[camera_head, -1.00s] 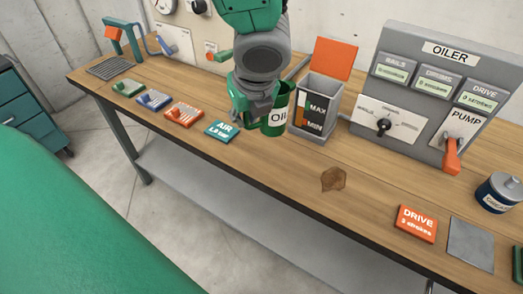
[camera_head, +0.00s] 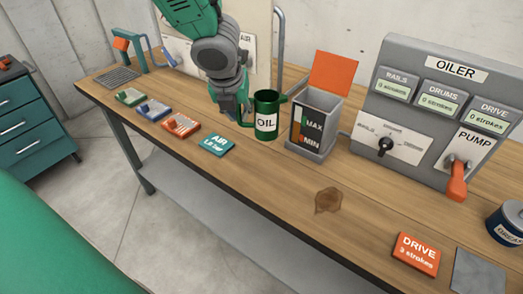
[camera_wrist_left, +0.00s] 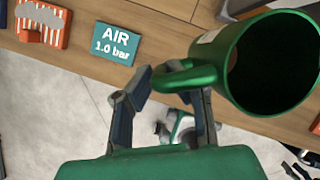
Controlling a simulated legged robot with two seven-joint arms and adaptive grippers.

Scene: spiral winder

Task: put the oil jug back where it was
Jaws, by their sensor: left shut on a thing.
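The green oil jug (camera_head: 265,103), with a white OIL label, is upright over the bench just left of the grey tank. I cannot tell whether its base touches the wood. My left gripper (camera_head: 243,113) is at the jug's left side, shut on its handle. In the left wrist view the jug (camera_wrist_left: 229,62) is at the upper right with its dark mouth showing, and its handle lies between the fingers of my left gripper (camera_wrist_left: 168,85). My right gripper is not in view.
The grey tank (camera_head: 326,148) with MAX and MIN marks and a raised orange lid stands right of the jug. The AIR card (camera_head: 216,146) lies in front. The oiler panel (camera_head: 407,98) is further right. A brown stain (camera_head: 328,200) marks the wood amid clear space.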

